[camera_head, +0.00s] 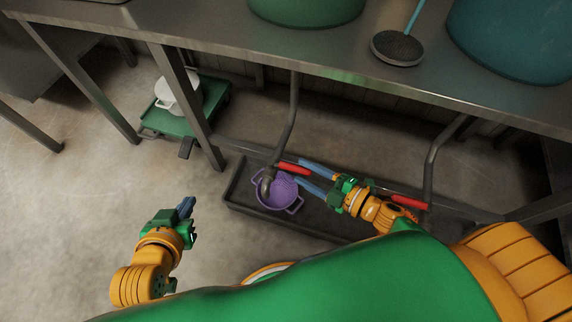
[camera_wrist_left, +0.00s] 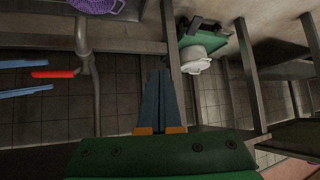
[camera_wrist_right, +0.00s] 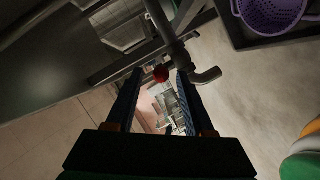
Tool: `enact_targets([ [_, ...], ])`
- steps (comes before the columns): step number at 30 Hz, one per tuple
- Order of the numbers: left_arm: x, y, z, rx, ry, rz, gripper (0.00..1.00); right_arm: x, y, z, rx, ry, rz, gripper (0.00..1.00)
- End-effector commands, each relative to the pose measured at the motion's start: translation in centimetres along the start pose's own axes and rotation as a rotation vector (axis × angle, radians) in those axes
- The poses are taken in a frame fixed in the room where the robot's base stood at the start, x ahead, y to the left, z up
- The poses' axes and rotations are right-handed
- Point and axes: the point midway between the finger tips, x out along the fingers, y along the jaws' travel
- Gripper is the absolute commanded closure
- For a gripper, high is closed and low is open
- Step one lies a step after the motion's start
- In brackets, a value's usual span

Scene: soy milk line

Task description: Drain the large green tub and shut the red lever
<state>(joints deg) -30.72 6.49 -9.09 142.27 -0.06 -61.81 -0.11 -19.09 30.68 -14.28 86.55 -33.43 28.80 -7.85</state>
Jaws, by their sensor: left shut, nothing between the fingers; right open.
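The large green tub (camera_head: 305,8) stands on the steel table, its top cut off by the frame. A grey drain pipe (camera_head: 292,125) comes down below it and ends in a spout. The red lever (camera_head: 294,168) sticks out sideways from this pipe, and also shows in the left wrist view (camera_wrist_left: 53,74). My right gripper (camera_head: 300,172) is open, with the lever's end between its fingertips; in its wrist view the red end (camera_wrist_right: 161,74) shows between them. I cannot tell whether they touch it. My left gripper (camera_head: 188,204) is shut and empty over the floor. No liquid shows at the spout.
A purple colander (camera_head: 281,194) sits under the spout in a black floor tray (camera_head: 240,201). A second red lever (camera_head: 408,202) lies right. A teal tub (camera_head: 515,40) and a ladle (camera_head: 398,47) are on the table.

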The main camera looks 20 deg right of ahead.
Motion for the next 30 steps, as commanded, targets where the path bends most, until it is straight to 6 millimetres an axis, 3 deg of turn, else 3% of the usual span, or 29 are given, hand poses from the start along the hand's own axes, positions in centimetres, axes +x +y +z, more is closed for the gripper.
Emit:
enact_targets([
  [9, -0.5, 0.7, -7.3, 0.014, 0.379, 0.013, 1.0, 3.7, -0.1, 0.1, 0.001, -0.001, 0.001, 0.47],
  [15, -1.8, 1.1, -10.3, 0.019, 0.542, 0.02, 1.0, 5.1, -0.1, 0.1, 0.003, -0.001, 0.001, 0.47],
  [27, -2.4, 1.2, -11.3, 0.021, 0.597, 0.023, 1.0, 5.5, 0.0, 0.1, 0.003, -0.003, 0.0, 0.47],
  [30, -2.4, 1.2, -11.3, 0.02, 0.596, 0.023, 1.0, 5.5, 0.0, 0.1, 0.003, -0.003, 0.0, 0.71],
])
